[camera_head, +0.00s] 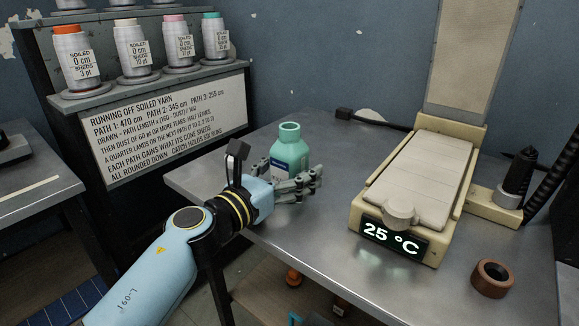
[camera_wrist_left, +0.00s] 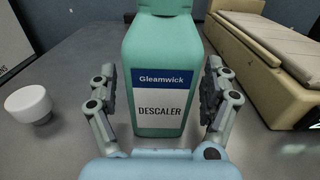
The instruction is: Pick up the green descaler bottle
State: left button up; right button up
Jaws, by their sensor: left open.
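The green descaler bottle (camera_head: 289,148) stands upright on the grey metal table, near its left side. In the left wrist view the bottle (camera_wrist_left: 165,50) fills the middle, with its blue and white label "Gleamwick DESCALER" facing the camera. My left gripper (camera_head: 300,184) is open at table height in front of the bottle. In the left wrist view its fingers (camera_wrist_left: 160,90) stand on either side of the bottle, with a small gap visible at each side. The lower part of the bottle is partly hidden by the gripper in the head view. My right gripper is not in view.
A cream press (camera_head: 415,185) with a "25 °C" display stands to the bottle's right. A small white round pot (camera_wrist_left: 28,104) stands left of the bottle. A brown ring (camera_head: 492,279) lies at the front right. Yarn cones (camera_head: 133,48) stand on a rack behind left.

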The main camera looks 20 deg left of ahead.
pick_arm(q)
jog(key=c, duration=1.5)
jog(key=shift+r, duration=0.3)
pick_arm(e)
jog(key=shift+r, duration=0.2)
